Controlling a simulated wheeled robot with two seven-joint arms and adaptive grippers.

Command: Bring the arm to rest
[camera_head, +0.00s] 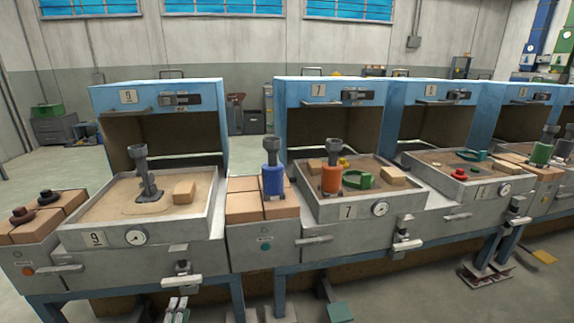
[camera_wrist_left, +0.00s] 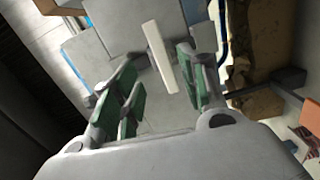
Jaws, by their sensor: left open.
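My left gripper (camera_head: 176,310) shows at the bottom edge of the head view, low in front of the station marked 9. In the left wrist view my left gripper (camera_wrist_left: 162,90) has its two green-padded fingers spread apart, with nothing held. A pale bar-shaped handle (camera_wrist_left: 159,56) appears in the gap between the fingertips; I cannot tell how far beyond them it is. A white handle (camera_head: 182,281) on the front of station 9 shows just above the gripper in the head view. My right gripper is in neither view.
Station 9's sand tray (camera_head: 213,215) holds a dark stamp-like tool (camera_head: 147,175) and a tan block (camera_head: 184,192). To its right are a blue cylinder (camera_head: 272,182) on brick blocks and station 7's tray (camera_head: 315,208) with an orange cylinder (camera_head: 331,178). Grey floor lies in front.

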